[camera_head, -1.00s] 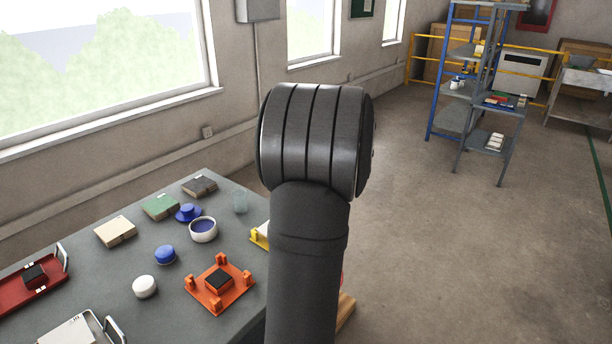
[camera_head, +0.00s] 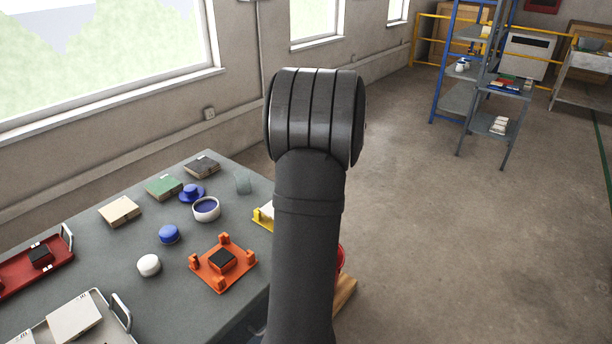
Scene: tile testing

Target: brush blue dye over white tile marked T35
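A white bowl of blue dye (camera_head: 206,209) stands on the grey table, left of my arm. White tiles (camera_head: 75,318) lie in a metal tray at the bottom left; any marking on them is too small to read, so I cannot tell which is T35. A white piece on a yellow holder (camera_head: 263,216) is partly hidden behind my arm. I cannot make out a brush. My black arm rises through the middle of the view, and my gripper is not visible.
An orange fixture (camera_head: 222,263) with a black block sits near the table's right edge. A red tray (camera_head: 14,284) is at the left. A clear glass (camera_head: 243,182), a blue dish (camera_head: 192,192), a blue knob (camera_head: 169,234) and a white knob (camera_head: 149,265) stand around the bowl.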

